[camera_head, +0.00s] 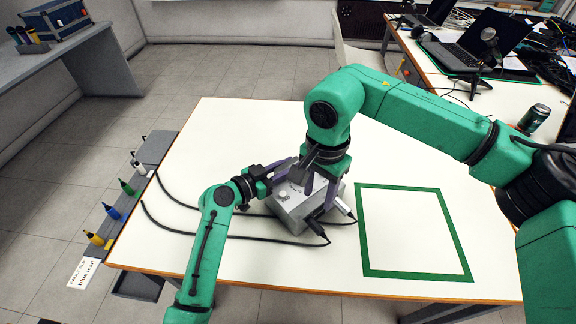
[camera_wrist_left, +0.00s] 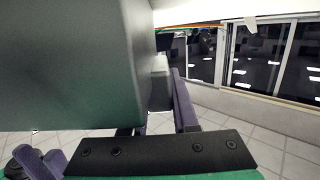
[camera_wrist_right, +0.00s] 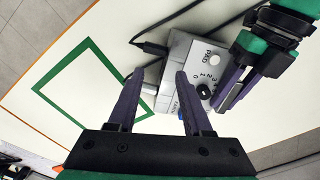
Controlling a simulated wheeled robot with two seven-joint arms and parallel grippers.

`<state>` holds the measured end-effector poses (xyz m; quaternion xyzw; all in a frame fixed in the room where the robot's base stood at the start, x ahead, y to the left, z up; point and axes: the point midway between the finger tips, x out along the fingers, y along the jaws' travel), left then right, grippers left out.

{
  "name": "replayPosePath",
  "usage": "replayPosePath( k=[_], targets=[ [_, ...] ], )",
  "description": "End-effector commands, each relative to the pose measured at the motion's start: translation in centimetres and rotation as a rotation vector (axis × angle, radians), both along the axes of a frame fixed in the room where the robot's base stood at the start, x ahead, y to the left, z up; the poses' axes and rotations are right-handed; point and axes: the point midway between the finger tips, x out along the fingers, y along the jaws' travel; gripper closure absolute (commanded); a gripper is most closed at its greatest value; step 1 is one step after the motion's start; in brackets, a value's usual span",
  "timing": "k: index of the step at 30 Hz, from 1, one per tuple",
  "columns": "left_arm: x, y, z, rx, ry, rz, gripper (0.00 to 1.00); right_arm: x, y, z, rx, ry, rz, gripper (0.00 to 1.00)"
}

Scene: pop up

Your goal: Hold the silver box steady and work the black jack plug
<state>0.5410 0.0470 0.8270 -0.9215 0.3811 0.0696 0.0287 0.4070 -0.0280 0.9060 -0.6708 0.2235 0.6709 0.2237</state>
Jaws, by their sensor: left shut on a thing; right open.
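The silver box (camera_head: 288,208) stands on the white table, with a white button and a black knob on top in the right wrist view (camera_wrist_right: 174,68). My left gripper (camera_head: 279,178) is shut on the box's edge; its fingers also show in the right wrist view (camera_wrist_right: 232,90). A black jack plug (camera_head: 317,229) with a cable is at the box's near side; it also shows in the right wrist view (camera_wrist_right: 153,48). My right gripper (camera_wrist_right: 160,82) is open over the box's side. A pale plug (camera_head: 343,207) shows between its fingers in the right wrist view, apparently not gripped.
A green square outline (camera_head: 362,232) marks clear table to the right. Black cables run left across the table from the box area. A green can (camera_head: 534,118) and laptops are at the back right.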

Motion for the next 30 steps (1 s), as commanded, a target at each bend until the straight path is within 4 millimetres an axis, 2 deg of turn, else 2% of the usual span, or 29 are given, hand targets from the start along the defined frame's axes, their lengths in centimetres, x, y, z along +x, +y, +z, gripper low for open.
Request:
replayPosePath(
  k=[9,10,14,17,27,30],
  targets=[
    [0.0,0.0,-0.1,0.001,0.002,0.0,1.0,0.0,0.0,0.0,0.0,0.0,0.0,0.5],
    [0.0,0.0,-0.1,0.001,0.002,0.0,1.0,0.0,0.0,0.0,0.0,0.0,0.0,0.55],
    [0.0,0.0,-0.1,0.001,0.002,0.0,1.0,-0.1,0.0,-0.2,0.002,0.0,-0.061,0.55],
    [0.0,0.0,-0.1,0.001,0.002,0.0,1.0,-0.5,-0.1,-0.5,0.011,-0.001,-0.242,0.55],
    [0.0,0.0,-0.1,0.001,0.002,0.0,1.0,-1.7,-0.9,-2.0,0.067,0.0,-1.331,0.55],
    [0.0,0.0,-0.1,0.001,0.002,0.0,1.0,-1.8,-1.1,-2.2,0.082,0.004,-1.558,0.55]
  ],
)
